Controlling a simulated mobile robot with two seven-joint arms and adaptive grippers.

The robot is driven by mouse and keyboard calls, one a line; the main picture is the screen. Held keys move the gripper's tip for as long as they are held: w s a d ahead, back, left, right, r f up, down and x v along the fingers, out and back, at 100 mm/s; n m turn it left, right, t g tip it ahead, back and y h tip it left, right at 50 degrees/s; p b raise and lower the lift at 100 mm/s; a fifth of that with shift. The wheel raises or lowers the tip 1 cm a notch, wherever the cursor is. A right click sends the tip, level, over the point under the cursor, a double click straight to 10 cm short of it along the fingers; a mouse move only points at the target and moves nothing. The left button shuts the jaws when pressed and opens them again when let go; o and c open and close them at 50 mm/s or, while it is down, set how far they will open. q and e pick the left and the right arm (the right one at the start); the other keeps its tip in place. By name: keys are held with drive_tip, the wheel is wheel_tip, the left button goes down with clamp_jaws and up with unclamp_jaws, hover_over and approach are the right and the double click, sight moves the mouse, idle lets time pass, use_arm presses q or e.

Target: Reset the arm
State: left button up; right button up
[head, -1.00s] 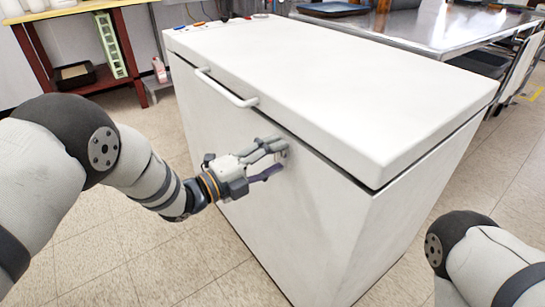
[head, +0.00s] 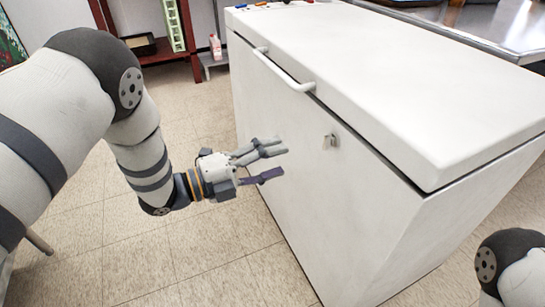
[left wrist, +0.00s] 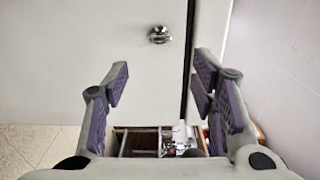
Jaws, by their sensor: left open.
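My left gripper (head: 272,162) is open and empty, in front of the front face of a white chest freezer (head: 330,190). It is apart from the small metal lock (head: 329,141) below the lid. In the left wrist view the two fingers (left wrist: 162,95) are spread wide, with the lock (left wrist: 159,35) beyond them near the top. The freezer lid (head: 400,85) is shut, with a white bar handle (head: 283,72) along its front. Only part of my right arm shows at the lower right of the head view. Its gripper is out of view.
A steel table (head: 480,28) stands behind the freezer at the upper right. A red shelf (head: 165,48) with a dark tray and a pink bottle (head: 215,46) nearby are at the back left. Tiled floor (head: 190,270) is clear in front of the freezer.

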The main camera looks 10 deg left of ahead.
use_arm(q)
drive_tip(key=s+a+f+n+g+y+p, duration=0.25)
drive_tip(key=s+a+f+n+y, duration=0.2)
drive_tip(key=s+f+n, duration=0.35)
drive_tip(key=s+a+f+n+g+y+p, duration=0.1)
drive_tip(key=s+a+f+n+y+p, duration=0.4)
drive_tip(key=s+n, duration=0.45)
drive_tip(key=s+a+r+n+g+y+p, duration=0.1)
drive_tip(key=s+n+g, duration=0.4)
drive_tip(key=s, duration=1)
drive_tip(key=s+a+r+n+g+y+p, duration=0.1)
drive_tip(key=s+n+g+y, duration=0.3)
drive_tip(key=s, duration=1.1)
drive_tip(key=a+n, duration=0.1)
drive_tip(key=n, duration=0.2)
drive_tip(key=shift+s+a+g, duration=0.15)
drive_tip(key=shift+a+g, duration=0.1)
drive_tip(key=shift+g, duration=0.1)
use_arm(e)
drive_tip(key=w+r+t, duration=0.3)
drive_tip(key=w+r, duration=0.6)
drive_tip(key=r, duration=0.1)
drive_tip(key=shift+r, duration=0.35)
